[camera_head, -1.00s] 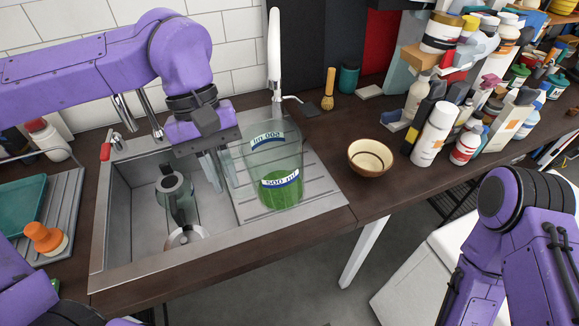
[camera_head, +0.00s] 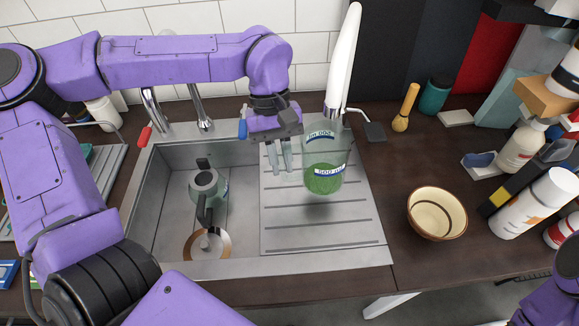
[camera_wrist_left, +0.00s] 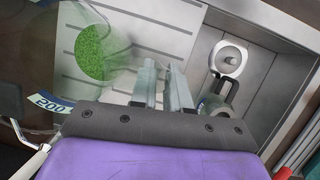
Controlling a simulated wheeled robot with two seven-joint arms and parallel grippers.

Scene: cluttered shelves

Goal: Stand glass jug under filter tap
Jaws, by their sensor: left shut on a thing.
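The clear glass jug (camera_head: 325,160) has white-and-blue volume labels and green contents. It is upright above the ribbed drainboard, with a dark shadow below it; a gap looks likely. My left gripper (camera_head: 281,168) is at the jug's left side, shut on its handle, which is hard to make out. In the left wrist view the jug (camera_wrist_left: 93,52) is left of my fingers (camera_wrist_left: 163,88). The white filter tap (camera_head: 343,55) rises just behind the jug. I cannot tell whether its spout end is directly over the jug's mouth. My right gripper is out of view.
A bowl (camera_head: 436,213), a brush (camera_head: 405,108) and several bottles stand to the right.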

